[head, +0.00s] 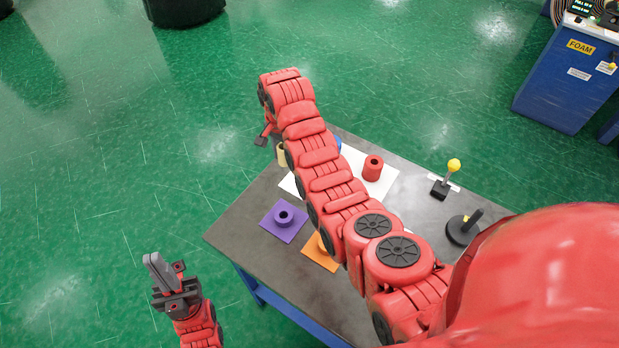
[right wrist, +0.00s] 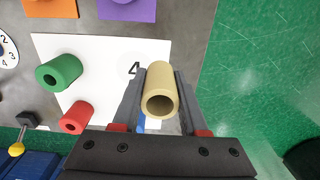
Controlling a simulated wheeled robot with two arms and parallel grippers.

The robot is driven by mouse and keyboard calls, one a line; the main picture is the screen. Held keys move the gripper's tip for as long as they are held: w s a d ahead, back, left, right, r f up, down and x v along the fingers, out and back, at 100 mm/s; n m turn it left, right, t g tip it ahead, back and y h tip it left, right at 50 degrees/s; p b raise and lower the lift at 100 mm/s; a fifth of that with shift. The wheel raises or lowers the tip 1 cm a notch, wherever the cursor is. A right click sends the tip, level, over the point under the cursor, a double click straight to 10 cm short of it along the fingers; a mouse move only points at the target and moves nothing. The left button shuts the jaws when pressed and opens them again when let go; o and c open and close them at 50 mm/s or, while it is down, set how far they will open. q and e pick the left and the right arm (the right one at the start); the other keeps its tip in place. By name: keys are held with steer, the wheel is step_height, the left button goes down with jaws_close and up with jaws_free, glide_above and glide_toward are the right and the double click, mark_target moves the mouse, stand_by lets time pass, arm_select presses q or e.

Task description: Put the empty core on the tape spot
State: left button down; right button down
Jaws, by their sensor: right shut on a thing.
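The empty core (right wrist: 161,92) is a hollow tan tube, held between the fingers of my right gripper (right wrist: 158,98) with its open end toward the wrist camera. In the head view the core (head: 281,155) shows as a small tan piece by the table's far left edge, partly hidden by my right arm. Behind it in the wrist view lies the white sheet (right wrist: 105,55) with a printed 4. A blue patch (right wrist: 151,124) shows below the core; I cannot tell what it is. The tape spot is not clearly seen. My left gripper (head: 160,272) looks shut and empty, off the table's left side.
A red roll (head: 373,168) and a green roll (right wrist: 59,73) stand on the sheet. A purple roll (head: 283,216) stands on a purple square. An orange square (head: 319,252) is partly hidden.

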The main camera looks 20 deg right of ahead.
steer(key=s+d+f+m+p, duration=0.1)
steer(key=s+f+p, duration=0.1)
steer(key=s, duration=0.3)
steer(key=s+d+f+m+p, duration=0.1)
steer(key=s+d+m+p, duration=0.1)
steer(key=s, duration=0.4)
steer(key=s+d+f+m+p, duration=0.1)
steer(key=s+d+f+p, duration=0.1)
steer(key=s+p, duration=0.2)
steer(key=shift+s+f, duration=0.3)
steer(key=shift+s, duration=0.55)
steer(key=w, duration=0.3)
steer(key=shift+d+f, duration=0.15)
steer(key=shift+f, duration=0.15)
steer(key=w+b, duration=0.3)
steer(key=w+d+f+b, duration=0.1)
steer(key=w+b, duration=0.6)
steer(key=b, duration=0.1)
steer(key=shift+w+d+f, duration=0.2)
steer(key=shift+d+f, duration=0.15)
steer(key=shift+f, duration=0.05)
steer(key=shift+w+r+p, duration=0.35)
steer(key=shift+r+p, duration=0.15)
steer(key=shift+p, duration=0.2)
steer(key=shift+w+d+f, duration=0.1)
steer(key=shift+w, duration=0.7)
step_height(320, 180, down, 3)
steer(key=shift+r+p, duration=0.2)
steer(key=shift+p, duration=0.95)
steer(key=shift+f, duration=0.45)
